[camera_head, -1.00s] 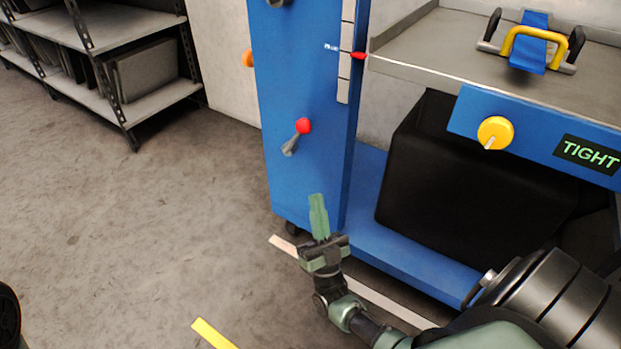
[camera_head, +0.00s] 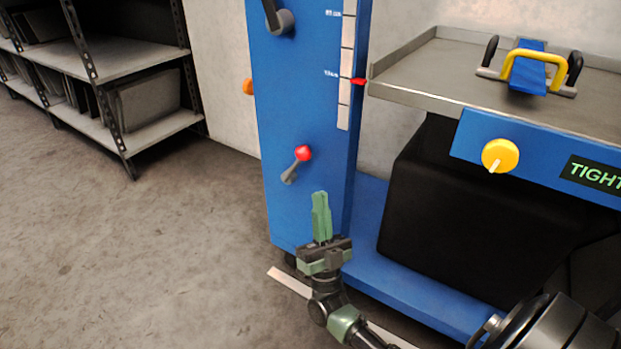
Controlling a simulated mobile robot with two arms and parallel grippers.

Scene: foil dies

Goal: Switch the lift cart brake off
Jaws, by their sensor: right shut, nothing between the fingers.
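The blue lift cart (camera_head: 300,110) stands ahead, its tall column left of centre. A grey lever with a red knob (camera_head: 303,153) sits low on the column's front face and looks like the brake lever; its knob points up and to the right. My right gripper (camera_head: 320,196) is upright in front of the column's lower part, its green fingers together and empty. In the picture its tips are below and a little right of the red knob, apart from it. My left gripper is not in view.
A black crank handle (camera_head: 278,18) is higher on the column. A steel tray (camera_head: 420,72) holds a blue piece with a yellow handle (camera_head: 535,60). Shelving (camera_head: 120,50) stands left; the floor (camera_head: 130,250) between is clear.

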